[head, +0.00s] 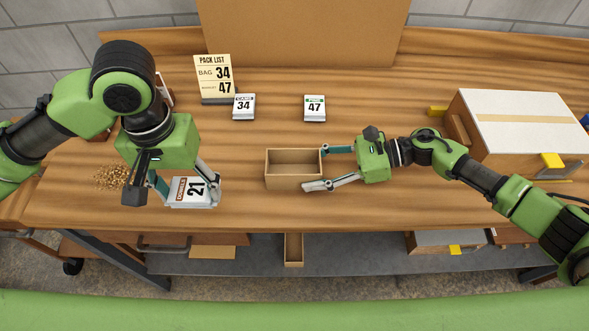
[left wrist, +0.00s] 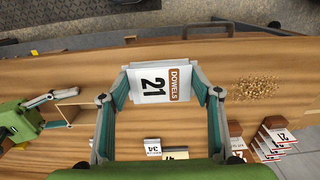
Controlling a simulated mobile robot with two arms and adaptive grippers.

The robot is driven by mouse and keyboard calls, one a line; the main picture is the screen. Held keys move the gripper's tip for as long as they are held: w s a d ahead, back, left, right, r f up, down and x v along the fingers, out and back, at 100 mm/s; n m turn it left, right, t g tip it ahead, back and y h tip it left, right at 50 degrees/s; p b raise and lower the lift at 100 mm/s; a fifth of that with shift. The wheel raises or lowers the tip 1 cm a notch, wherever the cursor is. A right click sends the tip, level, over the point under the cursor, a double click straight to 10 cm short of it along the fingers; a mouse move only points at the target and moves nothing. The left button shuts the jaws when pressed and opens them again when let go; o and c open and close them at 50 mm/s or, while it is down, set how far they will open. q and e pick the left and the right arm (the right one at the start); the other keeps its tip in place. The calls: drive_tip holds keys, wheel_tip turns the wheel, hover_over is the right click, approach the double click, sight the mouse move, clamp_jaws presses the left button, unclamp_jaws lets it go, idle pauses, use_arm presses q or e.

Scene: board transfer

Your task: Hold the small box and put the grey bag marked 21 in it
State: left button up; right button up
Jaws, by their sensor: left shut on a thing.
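The grey-white bag marked 21 (head: 190,191) is at the left front of the table, with "DOWELS" on its brown band. It also shows in the left wrist view (left wrist: 158,84). My left gripper (head: 187,190) is shut on it, one finger at each side. The small open box (head: 293,183) stands mid-table, to the right of the bag, and looks empty. My right gripper (head: 314,169) is open at the box's right end, one finger by the back corner and one along the front. I cannot tell whether these fingers touch the box.
Bags marked 34 (head: 243,107) and 47 (head: 315,108) stand behind, near a pack list card (head: 214,78) reading 34 and 47. Loose pellets (head: 112,177) lie at the left. A large white-topped box (head: 525,120) stands at the right. Table between bag 21 and the small box is clear.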

idle(0.8)
use_arm(q)
drive_tip(key=shift+w+d+m, duration=0.4)
drive_tip(key=shift+d+m, duration=0.05)
drive_tip(key=shift+m, duration=0.35)
drive_tip(key=w+d+m, duration=0.6)
drive_tip(key=d+m, duration=0.2)
drive_tip(key=m, duration=0.9)
drive_tip(key=w+d+r+m, duration=0.1)
drive_tip(key=w+d+m, duration=0.5)
drive_tip(key=m, duration=1.1)
drive_tip(key=d, duration=0.3)
drive_tip(key=shift+r, duration=0.2)
hover_over(288, 151)
drive_tip(key=s, duration=0.2)
drive_tip(key=shift+s+d+f, duration=0.1)
drive_tip(key=shift+f, duration=1.05)
drive_tip(key=shift+s+f, duration=0.1)
drive_tip(key=shift+f, duration=1)
drive_tip(key=shift+f, duration=1)
